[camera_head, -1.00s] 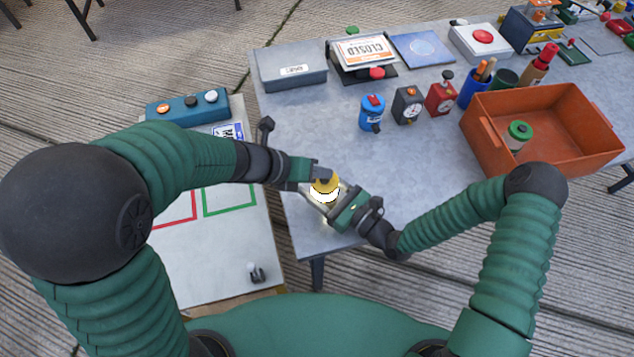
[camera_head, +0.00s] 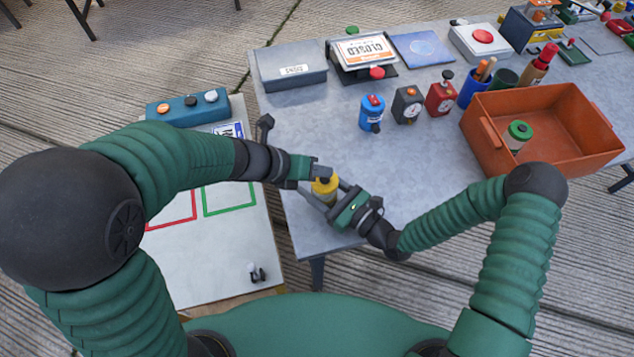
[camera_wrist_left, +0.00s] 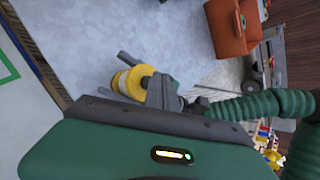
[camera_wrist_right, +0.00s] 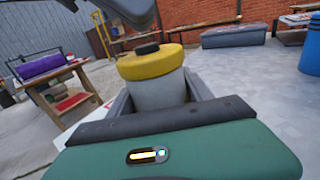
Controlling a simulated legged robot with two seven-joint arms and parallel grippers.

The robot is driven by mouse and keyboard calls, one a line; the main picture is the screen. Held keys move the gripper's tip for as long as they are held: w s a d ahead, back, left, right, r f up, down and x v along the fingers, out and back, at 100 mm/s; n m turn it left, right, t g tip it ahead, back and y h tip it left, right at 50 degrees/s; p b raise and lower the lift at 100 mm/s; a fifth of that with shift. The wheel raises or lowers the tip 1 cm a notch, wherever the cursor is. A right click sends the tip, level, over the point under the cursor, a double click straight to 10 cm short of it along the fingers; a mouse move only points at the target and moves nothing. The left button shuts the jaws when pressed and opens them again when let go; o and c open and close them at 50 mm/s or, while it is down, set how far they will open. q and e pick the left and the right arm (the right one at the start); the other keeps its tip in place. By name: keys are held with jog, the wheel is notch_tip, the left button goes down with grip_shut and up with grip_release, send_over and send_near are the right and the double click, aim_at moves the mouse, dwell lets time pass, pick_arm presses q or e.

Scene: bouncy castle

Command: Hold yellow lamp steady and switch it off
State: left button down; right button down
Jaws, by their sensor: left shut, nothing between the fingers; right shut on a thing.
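The yellow lamp (camera_head: 326,187) stands upright near the front left corner of the grey table, and its white band is unlit. In the right wrist view the lamp (camera_wrist_right: 154,75) shows a yellow cap with a dark button on top. My right gripper (camera_head: 332,204) is shut on the lamp's lower body from the right. My left gripper (camera_head: 321,174) is shut and empty, at the lamp's top from the left.
A lower white table (camera_head: 215,255) is at left. The table around the blue lamp's front is clear.

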aim_at(321, 180)
pick_arm(q)
notch_tip(321, 180, up, 6)
dwell(0.5)
pick_arm(e)
jog(key=shift+c, duration=1.8)
grip_release()
